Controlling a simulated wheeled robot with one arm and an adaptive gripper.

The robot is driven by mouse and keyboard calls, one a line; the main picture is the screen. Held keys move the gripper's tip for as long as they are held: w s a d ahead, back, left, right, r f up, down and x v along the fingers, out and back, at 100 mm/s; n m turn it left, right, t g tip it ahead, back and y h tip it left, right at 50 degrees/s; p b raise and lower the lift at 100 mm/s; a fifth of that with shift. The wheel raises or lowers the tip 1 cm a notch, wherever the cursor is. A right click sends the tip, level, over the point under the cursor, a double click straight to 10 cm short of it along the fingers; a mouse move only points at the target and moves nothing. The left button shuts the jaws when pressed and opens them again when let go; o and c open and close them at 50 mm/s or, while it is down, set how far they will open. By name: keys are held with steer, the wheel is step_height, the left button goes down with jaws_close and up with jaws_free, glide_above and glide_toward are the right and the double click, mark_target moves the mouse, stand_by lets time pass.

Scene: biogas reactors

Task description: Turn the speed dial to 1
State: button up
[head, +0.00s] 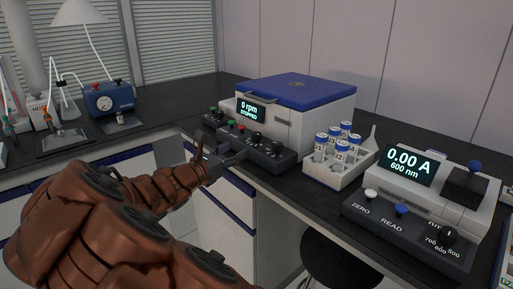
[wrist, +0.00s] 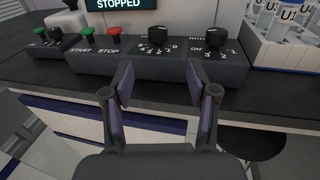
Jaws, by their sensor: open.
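The centrifuge (head: 297,98) has a blue lid, and its display (head: 251,109) reads 0 rpm, STOPPED. Its dark front panel holds two black dials to the right of the buttons. The left one (wrist: 157,37) has a number scale below it and shows in the head view (head: 255,138). The right one (wrist: 214,44) has "ON" and numbers beside it. The labels above both are partly cut off, and I cannot read either setting. My gripper (wrist: 159,82) is open and empty, in front of and below the panel, roughly in line with the left dial, touching nothing.
Green START (wrist: 87,32) and red STOP (wrist: 113,31) buttons sit left of the dials. A white rack (head: 347,174) of capped vials stands right of the centrifuge, then a photometer (head: 470,205). A blue pump box (head: 111,98) stands left. A dark stool (wrist: 252,142) is below the counter.

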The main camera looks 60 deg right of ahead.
mark_target(254, 138)
steer(key=shift+s+d+b, duration=0.2)
steer(key=shift+d+b, duration=0.6)
steer(key=shift+d, duration=5.25)
steer(key=shift+c, duration=0.4)
jaws_close()
